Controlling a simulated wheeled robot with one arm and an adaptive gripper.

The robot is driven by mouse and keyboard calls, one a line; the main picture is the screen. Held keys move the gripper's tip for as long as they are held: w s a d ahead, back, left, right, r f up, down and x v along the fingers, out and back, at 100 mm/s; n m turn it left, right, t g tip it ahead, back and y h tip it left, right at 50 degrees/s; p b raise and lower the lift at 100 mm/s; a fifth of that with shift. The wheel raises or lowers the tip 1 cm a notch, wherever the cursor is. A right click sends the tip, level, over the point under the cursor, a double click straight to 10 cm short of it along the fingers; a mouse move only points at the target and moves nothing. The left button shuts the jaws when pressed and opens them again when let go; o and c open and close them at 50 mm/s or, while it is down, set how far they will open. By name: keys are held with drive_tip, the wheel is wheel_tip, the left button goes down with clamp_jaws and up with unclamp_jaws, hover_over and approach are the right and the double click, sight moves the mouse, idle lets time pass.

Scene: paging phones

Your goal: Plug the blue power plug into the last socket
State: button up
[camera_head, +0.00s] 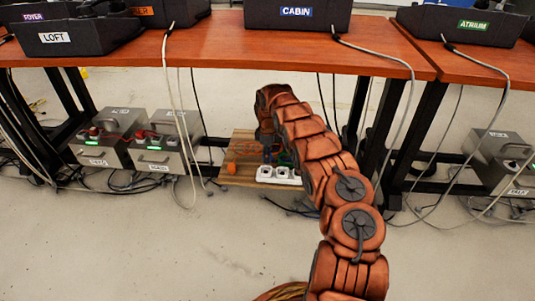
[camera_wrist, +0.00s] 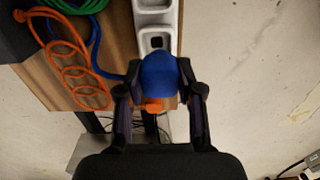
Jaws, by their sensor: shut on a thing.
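The blue power plug (camera_wrist: 158,78) is between the fingers of my gripper (camera_wrist: 160,92) in the wrist view, and the gripper is shut on it. Its front end is close to a white socket strip (camera_wrist: 154,6), over or just short of the nearest visible socket (camera_wrist: 157,41); I cannot tell whether they touch. In the head view the socket strip (camera_head: 278,175) lies at the front edge of a wooden board (camera_head: 243,148) under the table. My arm comes down over it there, and the plug cannot be made out in that view.
Orange (camera_wrist: 85,85), green and blue cables lie on the board, left of the strip. Grey power boxes (camera_head: 165,145) stand left on the floor, another (camera_head: 497,160) right. The wooden tables (camera_head: 220,45) above carry phones and hanging cables. The front floor is clear.

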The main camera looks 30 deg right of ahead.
drive_tip(key=shift+w+a+f, duration=0.1)
drive_tip(key=shift+w+f, duration=0.15)
drive_tip(key=shift+f, duration=1.2)
drive_tip(key=shift+w+a+f, duration=0.1)
drive_tip(key=shift+w+f, duration=0.1)
drive_tip(key=shift+f, duration=1.25)
drive_tip(key=shift+d+f+p, duration=0.1)
drive_tip(key=shift+f+p, duration=0.25)
drive_tip(key=shift+p, duration=0.05)
drive_tip(key=o, duration=1.2)
drive_tip(key=shift+o, duration=0.2)
drive_tip(key=shift+r, duration=3.7)
